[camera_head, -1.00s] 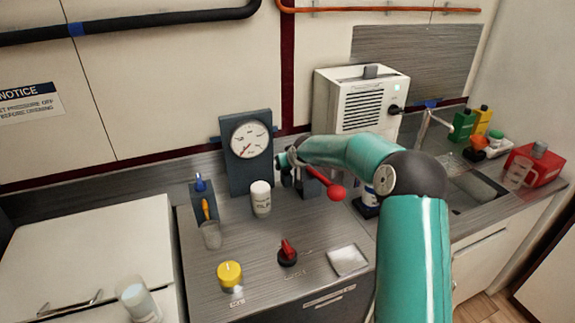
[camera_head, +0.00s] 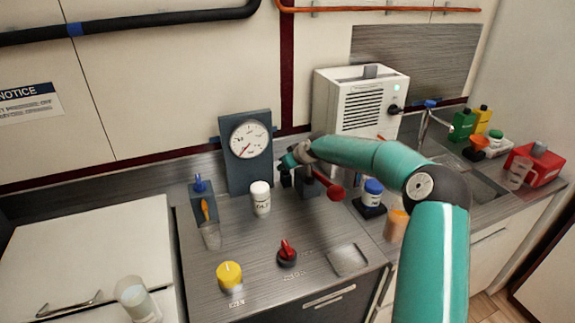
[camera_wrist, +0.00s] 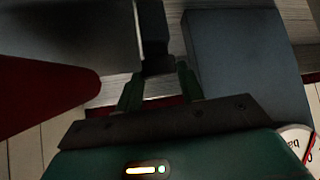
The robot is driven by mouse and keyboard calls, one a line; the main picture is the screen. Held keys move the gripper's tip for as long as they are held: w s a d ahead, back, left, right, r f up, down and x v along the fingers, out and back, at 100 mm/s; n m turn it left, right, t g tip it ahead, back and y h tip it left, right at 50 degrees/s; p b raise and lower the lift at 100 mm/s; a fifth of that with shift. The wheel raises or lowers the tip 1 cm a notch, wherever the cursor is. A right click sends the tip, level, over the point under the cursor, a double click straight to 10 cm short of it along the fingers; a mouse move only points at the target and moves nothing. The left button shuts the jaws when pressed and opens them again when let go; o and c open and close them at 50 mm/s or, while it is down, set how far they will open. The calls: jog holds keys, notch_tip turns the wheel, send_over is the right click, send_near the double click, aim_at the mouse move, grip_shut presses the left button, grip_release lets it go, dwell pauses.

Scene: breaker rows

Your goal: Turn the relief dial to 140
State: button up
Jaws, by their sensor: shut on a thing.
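My gripper (camera_head: 288,176) is beside the left of a dark block with a red-ended lever (camera_head: 335,192), right of the gauge panel. In the wrist view, its green fingers (camera_wrist: 158,72) are closed on a dark block-like part; what that part belongs to is unclear. A round white gauge (camera_head: 249,139) on a dark blue panel (camera_head: 238,182) has a red needle pointing lower left. A red knob on a black base (camera_head: 287,254) and a yellow knob (camera_head: 229,275) sit on the counter front, apart from my gripper. Their labels are too small to read, so I cannot tell which is the relief dial.
A white bottle (camera_head: 261,197) stands left of my gripper. A blue-capped jar (camera_head: 372,191) and an orange cup (camera_head: 396,225) stand under my arm. A white vented box (camera_head: 361,105) is behind. The counter around the two knobs is mostly clear.

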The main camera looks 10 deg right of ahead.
jog(key=o, duration=0.7)
jog(key=shift+s, duration=0.1)
jog(key=v, duration=1.3)
jog(key=shift+s+d+r, duration=0.1)
jog(key=shift+s+r, duration=0.1)
jog(key=shift+r, duration=0.05)
